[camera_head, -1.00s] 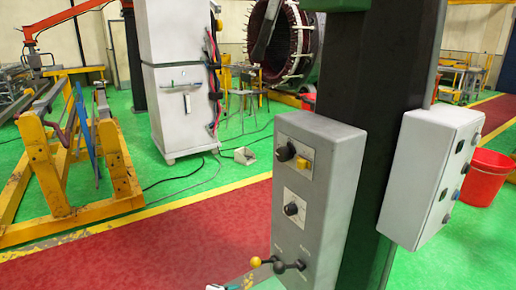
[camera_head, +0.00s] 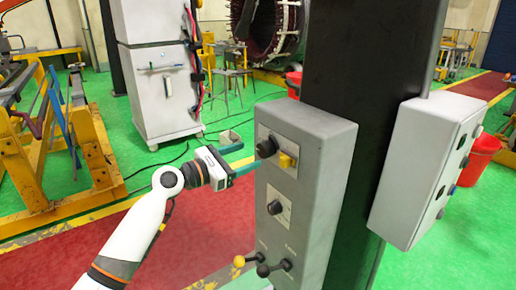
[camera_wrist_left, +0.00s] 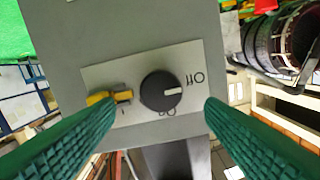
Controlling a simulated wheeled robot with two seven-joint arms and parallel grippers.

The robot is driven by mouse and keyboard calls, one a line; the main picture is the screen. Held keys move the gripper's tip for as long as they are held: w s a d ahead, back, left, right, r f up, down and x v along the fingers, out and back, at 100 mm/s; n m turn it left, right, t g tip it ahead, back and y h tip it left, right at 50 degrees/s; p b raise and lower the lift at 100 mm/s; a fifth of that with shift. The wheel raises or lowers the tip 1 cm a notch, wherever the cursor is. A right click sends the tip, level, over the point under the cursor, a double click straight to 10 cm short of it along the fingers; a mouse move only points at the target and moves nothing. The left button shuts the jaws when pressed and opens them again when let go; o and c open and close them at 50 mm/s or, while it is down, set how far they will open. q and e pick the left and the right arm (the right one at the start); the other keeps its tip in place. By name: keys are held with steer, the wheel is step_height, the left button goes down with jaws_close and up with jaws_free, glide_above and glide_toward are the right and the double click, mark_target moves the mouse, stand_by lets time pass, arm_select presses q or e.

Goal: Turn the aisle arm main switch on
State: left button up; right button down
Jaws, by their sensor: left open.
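A grey control box (camera_head: 318,190) is fixed to a dark column. Its upper plate carries a round black rotary switch (camera_head: 268,146) with a yellow piece (camera_head: 287,160) beside it. In the left wrist view the black switch (camera_wrist_left: 160,91) sits between my finger lines; its white mark points right, toward the upside-down "Off" label (camera_wrist_left: 195,79). Another label below the knob is partly hidden. My left gripper (camera_head: 249,156) is open, its green fingers in front of the upper plate. In the wrist view the gripper (camera_wrist_left: 160,108) straddles the knob without visible contact. My right gripper is not in view.
A white box (camera_head: 425,170) hangs on the column's right side. A white cabinet (camera_head: 160,95) and yellow frame (camera_head: 100,160) stand behind. The red aisle (camera_head: 210,228) is clear.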

mark_target(261, 151)
arm_select(q)
steer(key=shift+x, duration=2.7)
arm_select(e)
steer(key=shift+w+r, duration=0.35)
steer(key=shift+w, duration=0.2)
arm_select(q)
steer(key=shift+a, duration=0.1)
steer(key=c, duration=1)
steer(key=shift+o, duration=0.2)
steer(key=shift+f, duration=0.1)
